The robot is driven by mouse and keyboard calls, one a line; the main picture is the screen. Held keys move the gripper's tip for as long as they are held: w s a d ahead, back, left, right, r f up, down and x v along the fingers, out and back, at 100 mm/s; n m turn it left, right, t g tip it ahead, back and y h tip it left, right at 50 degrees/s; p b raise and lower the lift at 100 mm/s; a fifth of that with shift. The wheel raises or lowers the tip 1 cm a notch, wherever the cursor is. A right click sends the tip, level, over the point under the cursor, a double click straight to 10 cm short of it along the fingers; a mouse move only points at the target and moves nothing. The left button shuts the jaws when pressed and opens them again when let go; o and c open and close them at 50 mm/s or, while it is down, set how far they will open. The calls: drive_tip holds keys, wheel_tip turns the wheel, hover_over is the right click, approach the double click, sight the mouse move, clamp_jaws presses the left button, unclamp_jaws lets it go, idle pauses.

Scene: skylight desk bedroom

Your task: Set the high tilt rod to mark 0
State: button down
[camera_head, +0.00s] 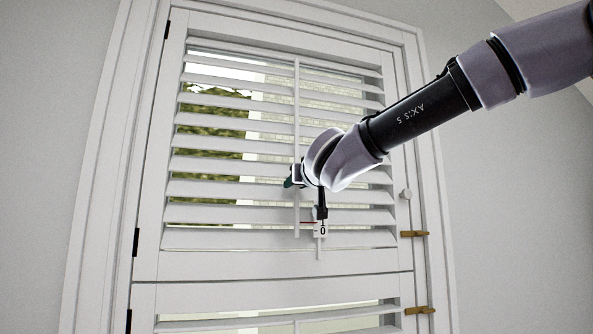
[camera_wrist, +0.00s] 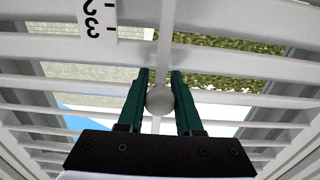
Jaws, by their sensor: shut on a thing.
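The high tilt rod (camera_head: 296,110) is a thin white vertical bar in front of the upper shutter's slats in the head view. My gripper (camera_head: 293,178) is at its lower part, with the dark green fingers partly hidden by my wrist. In the wrist view, the fingers of my gripper (camera_wrist: 163,80) are closed around a round pale knob (camera_wrist: 160,99) on the rod (camera_wrist: 165,40). A white scale strip (camera_head: 321,230) beside the rod shows 0. A red pointer line (camera_head: 307,222) lies slightly above that figure. The wrist view shows 3 and 2 on the strip (camera_wrist: 97,18), upside down.
The upper slats (camera_head: 215,190) are tilted with gaps showing greenery outside. A lower shutter panel (camera_head: 270,297) is below. Brass latches (camera_head: 414,234) and a small white knob (camera_head: 406,193) are on the right frame. The walls at both sides are bare.

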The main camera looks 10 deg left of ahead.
drive_tip(key=shift+f, duration=1.2)
drive_tip(key=c, duration=0.6)
unclamp_jaws()
drive_tip(key=shift+f, duration=0.1)
drive_tip(key=shift+s, duration=0.1)
drive_tip(key=v, duration=1)
drive_tip(key=shift+s+d, duration=0.2)
drive_tip(key=shift+d, duration=0.05)
